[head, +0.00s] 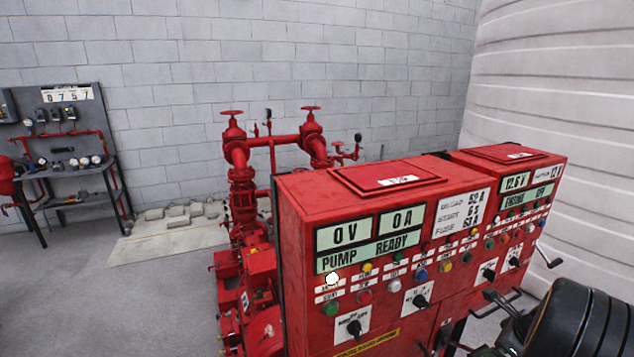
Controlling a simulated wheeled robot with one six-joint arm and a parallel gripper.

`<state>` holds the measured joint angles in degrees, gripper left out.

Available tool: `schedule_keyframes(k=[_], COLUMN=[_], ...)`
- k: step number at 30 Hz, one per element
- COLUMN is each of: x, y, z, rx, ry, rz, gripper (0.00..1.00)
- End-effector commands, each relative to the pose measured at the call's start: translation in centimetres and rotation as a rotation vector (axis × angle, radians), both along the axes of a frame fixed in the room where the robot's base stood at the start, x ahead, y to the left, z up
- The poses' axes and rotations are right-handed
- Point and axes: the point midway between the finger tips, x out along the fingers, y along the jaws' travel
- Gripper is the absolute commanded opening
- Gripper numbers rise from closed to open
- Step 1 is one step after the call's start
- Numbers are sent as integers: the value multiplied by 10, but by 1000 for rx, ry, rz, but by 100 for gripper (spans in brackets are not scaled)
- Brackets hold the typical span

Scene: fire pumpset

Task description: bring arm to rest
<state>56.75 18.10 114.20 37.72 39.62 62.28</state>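My arm (580,325) shows as a thick black rounded link at the lower right corner, close to the camera and in front of the right-hand red cabinet. Smaller dark parts extend left from it along the bottom edge. The front red control cabinet (335,290) has displays reading 0 V, 0 A and PUMP READY. Below them are coloured buttons and black rotary switches. My arm hides the lower part of the right-hand cabinet (512,153).
Red pump piping (245,180) with valve handwheels stands behind and left of the front cabinet. A grey gauge panel on a stand (75,130) is at the far left. A ribbed white tank (570,80) rises at right. Grey floor (130,300) at left is clear.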

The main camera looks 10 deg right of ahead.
Motion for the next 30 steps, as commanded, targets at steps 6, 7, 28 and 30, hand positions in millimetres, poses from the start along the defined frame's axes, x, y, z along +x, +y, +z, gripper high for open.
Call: schedule_keyframes(k=[6,7,28,30], x=[-26,-26,-61,-61], y=[45,57,318,326], z=[-4,1,118,124], rx=[-147,-179,-1043,-1078], ry=[96,106,48,21], rz=[533,639,2276,2295], gripper=[93,93,93,93])
